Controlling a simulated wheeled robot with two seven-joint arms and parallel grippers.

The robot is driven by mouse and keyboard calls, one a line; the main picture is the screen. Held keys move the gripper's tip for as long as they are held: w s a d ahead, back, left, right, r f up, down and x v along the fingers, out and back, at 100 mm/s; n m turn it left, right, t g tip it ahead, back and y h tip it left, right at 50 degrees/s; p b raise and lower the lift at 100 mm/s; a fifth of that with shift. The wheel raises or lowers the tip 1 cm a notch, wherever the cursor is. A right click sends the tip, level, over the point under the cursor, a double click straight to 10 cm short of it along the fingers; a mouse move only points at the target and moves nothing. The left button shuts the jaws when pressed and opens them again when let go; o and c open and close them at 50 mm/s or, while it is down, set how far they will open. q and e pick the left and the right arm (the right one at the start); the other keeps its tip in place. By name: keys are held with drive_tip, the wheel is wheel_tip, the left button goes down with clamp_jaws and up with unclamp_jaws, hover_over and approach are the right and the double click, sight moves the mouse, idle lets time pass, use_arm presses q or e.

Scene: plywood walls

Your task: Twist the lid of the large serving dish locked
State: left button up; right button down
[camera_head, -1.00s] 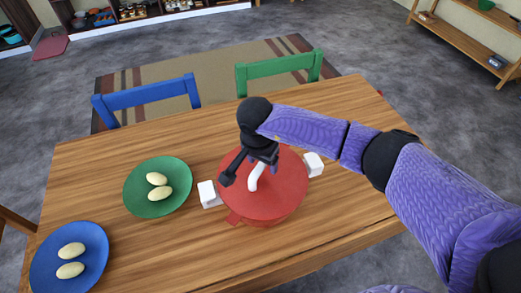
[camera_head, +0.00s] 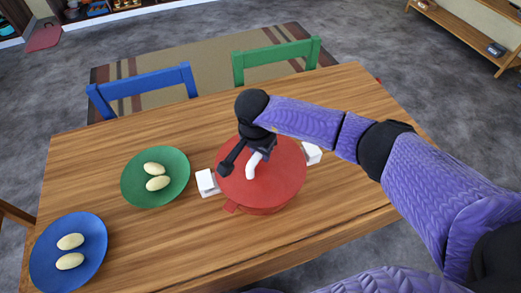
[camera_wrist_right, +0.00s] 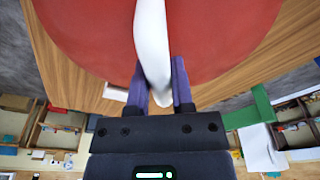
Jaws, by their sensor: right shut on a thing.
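The large serving dish (camera_head: 262,211) stands on the wooden table, mostly hidden under its round red lid (camera_head: 285,182). White side grips (camera_head: 206,183) stick out at its left and right. A small red tab (camera_head: 230,206) shows at the front left of the rim. The lid has a white curved handle (camera_head: 252,169). My right gripper (camera_head: 249,154) is above the lid, shut on this handle. The right wrist view shows the white handle (camera_wrist_right: 151,40) between the two fingers of the gripper (camera_wrist_right: 158,76). My left gripper is not in view.
A green plate (camera_head: 138,195) and a blue plate (camera_head: 45,275), each with two pale oval pieces, lie left of the dish. A blue chair (camera_head: 140,83) and a green chair (camera_head: 275,55) stand at the far edge. The table's right part is clear beneath my arm.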

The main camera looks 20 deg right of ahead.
drive_tip(key=m, duration=0.2)
drive_tip(key=shift+m, duration=0.3)
drive_tip(key=shift+m+g, duration=0.3)
drive_tip(key=shift+m, duration=1.1)
drive_tip(key=m, duration=0.2)
drive_tip(key=shift+m+g, duration=0.3)
